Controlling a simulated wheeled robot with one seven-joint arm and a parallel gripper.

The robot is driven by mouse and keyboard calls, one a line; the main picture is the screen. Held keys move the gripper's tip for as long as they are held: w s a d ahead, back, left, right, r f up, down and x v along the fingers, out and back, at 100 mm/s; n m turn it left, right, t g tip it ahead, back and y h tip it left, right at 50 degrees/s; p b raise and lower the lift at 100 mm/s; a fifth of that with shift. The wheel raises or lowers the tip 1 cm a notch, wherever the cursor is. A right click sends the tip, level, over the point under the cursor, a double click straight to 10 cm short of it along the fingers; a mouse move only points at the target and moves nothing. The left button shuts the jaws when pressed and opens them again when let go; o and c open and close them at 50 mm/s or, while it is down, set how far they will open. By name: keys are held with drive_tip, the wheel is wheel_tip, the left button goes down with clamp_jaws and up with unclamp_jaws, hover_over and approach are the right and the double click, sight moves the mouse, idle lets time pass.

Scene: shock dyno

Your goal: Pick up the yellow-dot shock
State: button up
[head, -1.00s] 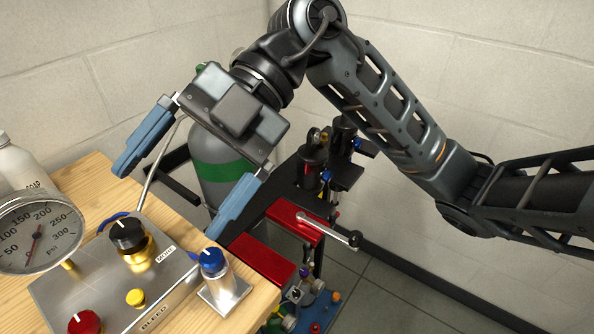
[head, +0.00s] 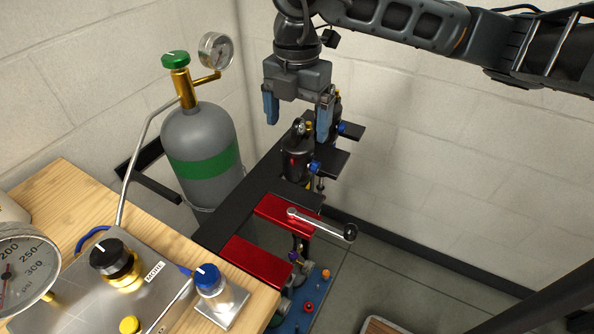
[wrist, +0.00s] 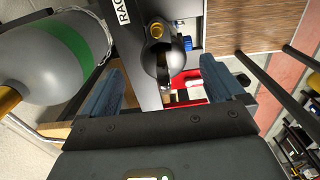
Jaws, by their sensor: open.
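My gripper (head: 298,112) is open and points down over the far end of the black rack (head: 262,180), with nothing between its blue fingers. Dark shocks stand upright in the rack. The nearer shock (head: 295,165) has a dark body and a round silver-rimmed end on top, just below the fingers. Another dark shock (head: 336,112) stands behind it, partly hidden by the right finger. In the wrist view a dark round shock top with a gold fitting (wrist: 157,31) shows between and beyond the fingers. I cannot make out a yellow dot on either shock.
A grey gas cylinder (head: 200,130) with a green band stands left of the rack. The wooden bench (head: 60,190) carries a gauge and knobs.

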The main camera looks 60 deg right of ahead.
sight(298, 130)
drive_tip(key=shift+s+a+f+p, duration=0.15)
drive_tip(key=shift+f+p, duration=0.3)
drive_tip(key=shift+f, duration=1.8)
clamp_jaws()
